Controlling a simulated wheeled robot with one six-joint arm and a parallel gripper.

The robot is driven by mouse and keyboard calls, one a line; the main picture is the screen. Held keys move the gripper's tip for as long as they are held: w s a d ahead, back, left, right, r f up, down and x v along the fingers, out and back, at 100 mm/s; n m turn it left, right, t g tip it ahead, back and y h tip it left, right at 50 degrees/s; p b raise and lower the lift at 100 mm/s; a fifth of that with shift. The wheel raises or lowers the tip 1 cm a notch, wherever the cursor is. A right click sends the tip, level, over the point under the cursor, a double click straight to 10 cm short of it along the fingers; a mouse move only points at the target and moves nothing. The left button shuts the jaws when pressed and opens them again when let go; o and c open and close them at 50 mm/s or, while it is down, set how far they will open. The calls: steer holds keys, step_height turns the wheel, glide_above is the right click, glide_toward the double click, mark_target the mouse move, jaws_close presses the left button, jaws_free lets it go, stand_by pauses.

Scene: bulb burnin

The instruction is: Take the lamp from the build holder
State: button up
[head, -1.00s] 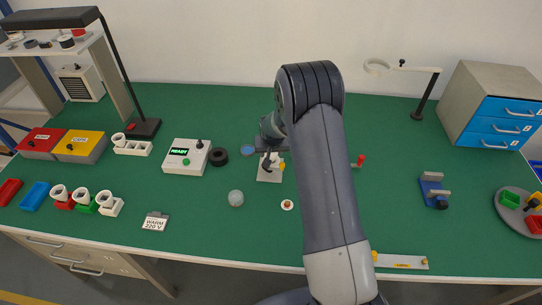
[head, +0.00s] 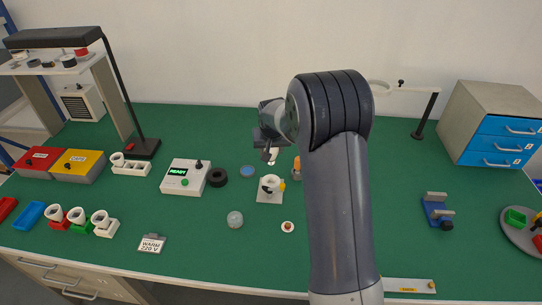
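The build holder (head: 270,197) is a pale square plate with a white ring-shaped cup and a small yellow part at its right, in the middle of the green table. The cup's dark opening shows, and I see no lamp in it. My gripper (head: 270,156) is above and behind the holder in the picture, apart from it. A small white piece, which looks like the lamp (head: 273,158), shows between its fingertips. The fingers are small and dark here, and part of the gripper is hidden by my arm.
Left of the holder are a black ring (head: 217,177), a blue disc (head: 248,171) and the tester box (head: 186,177) reading READY. In front are a clear globe (head: 235,220) and a small round dish (head: 287,227). My arm hides table to the right. A blue clamp (head: 437,212) stands farther right.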

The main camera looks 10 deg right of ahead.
steer(key=shift+r+p, duration=0.95)
steer(key=shift+r, duration=0.9)
